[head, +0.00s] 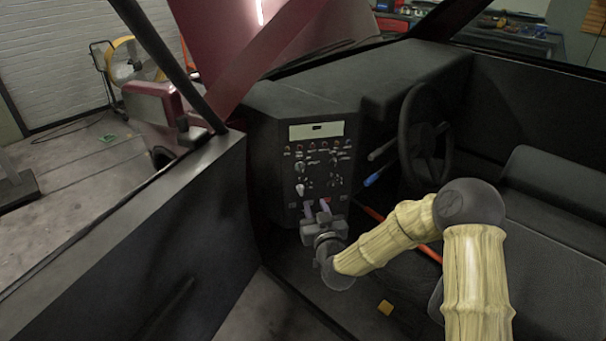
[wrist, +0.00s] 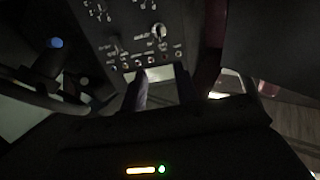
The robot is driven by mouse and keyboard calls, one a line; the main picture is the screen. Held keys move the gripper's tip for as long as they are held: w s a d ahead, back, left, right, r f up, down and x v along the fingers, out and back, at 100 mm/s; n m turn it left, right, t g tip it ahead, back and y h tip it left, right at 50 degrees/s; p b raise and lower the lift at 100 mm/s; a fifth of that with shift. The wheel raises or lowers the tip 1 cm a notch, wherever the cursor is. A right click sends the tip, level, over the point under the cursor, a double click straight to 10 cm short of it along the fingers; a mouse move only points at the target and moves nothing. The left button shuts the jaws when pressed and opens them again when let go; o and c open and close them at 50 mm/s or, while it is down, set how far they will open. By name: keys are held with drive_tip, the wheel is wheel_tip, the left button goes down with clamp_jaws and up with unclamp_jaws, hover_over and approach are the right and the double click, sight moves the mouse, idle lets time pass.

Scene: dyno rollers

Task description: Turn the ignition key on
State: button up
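The black control panel (head: 318,160) on the console carries rows of small switches, coloured buttons and a pale display. I cannot tell which small part is the ignition key. My gripper (head: 317,206) is in front of the panel's lower edge, just below the knob in the head view. In the wrist view its two fingers (wrist: 162,88) are apart with the display (wrist: 160,73) showing between them, and nothing is seen held. The gripper hides part of the panel's bottom.
The steering wheel (head: 422,130) and a blue-tipped lever (head: 374,179) are right of the panel. The black door (head: 150,235) is at left and a seat (head: 555,190) at right. A red-orange bar (head: 430,253) lies behind my arm. A yellow block (head: 385,307) lies on the floor.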

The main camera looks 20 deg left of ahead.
sight(303, 171)
drive_tip(key=x, duration=1.6)
drive_tip(key=shift+w+p, duration=0.3)
clamp_jaws()
